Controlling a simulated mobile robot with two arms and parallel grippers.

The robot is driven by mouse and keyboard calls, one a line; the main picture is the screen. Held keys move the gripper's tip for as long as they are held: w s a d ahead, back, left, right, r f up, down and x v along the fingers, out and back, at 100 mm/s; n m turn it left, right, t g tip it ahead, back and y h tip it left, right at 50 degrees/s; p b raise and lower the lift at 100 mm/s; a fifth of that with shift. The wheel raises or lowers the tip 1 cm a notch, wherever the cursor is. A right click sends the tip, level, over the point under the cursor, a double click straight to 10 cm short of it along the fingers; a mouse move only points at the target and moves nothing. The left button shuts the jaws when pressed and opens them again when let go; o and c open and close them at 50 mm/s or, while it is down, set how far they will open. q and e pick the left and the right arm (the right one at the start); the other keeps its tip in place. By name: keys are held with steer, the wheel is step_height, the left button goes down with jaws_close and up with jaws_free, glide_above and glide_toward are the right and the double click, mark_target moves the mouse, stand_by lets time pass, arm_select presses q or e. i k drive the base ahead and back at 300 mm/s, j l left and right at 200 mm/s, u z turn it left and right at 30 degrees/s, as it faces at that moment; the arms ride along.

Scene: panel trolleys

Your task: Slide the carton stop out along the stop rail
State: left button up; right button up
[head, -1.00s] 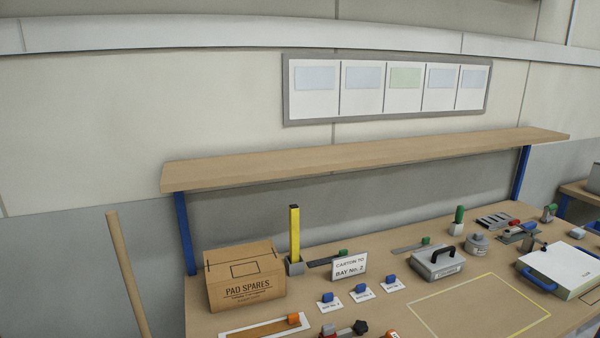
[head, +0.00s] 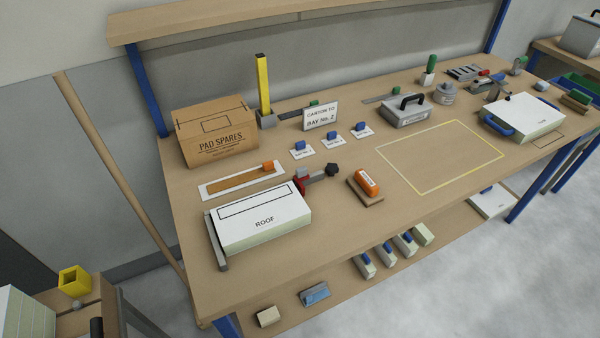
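No part is labelled as the carton stop or stop rail. A brown cardboard carton (head: 215,137) marked PAD SPARES stands at the bench's back left. Right of it, a yellow post (head: 263,85) stands upright in a grey block. A dark flat rail (head: 290,113) with a green-topped piece (head: 313,104) lies behind the sign reading CARTON TO BAY No. 2 (head: 320,116). A similar grey strip (head: 375,98) with a green piece is further right. An orange block (head: 268,166) sits at the right end of a brown strip on a white plate (head: 207,190) before the carton. Neither gripper is in view.
A white ROOF panel (head: 262,219) lies at the front left with a red and black clamp (head: 318,174) behind it. An orange-topped block (head: 367,183) is right of it. The yellow outlined area (head: 440,155) is bare. A shelf (head: 250,16) overhangs the back; a pole (head: 110,160) leans left.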

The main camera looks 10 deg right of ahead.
mark_target(301, 174)
steer(key=l+u, duration=0.2)
steer(key=u, duration=0.15)
steer(key=k+l+u, duration=0.15)
steer(key=u, duration=0.25)
steer(key=k+l+u, duration=0.1)
steer(key=l+u, duration=0.25)
steer(key=j, duration=0.1)
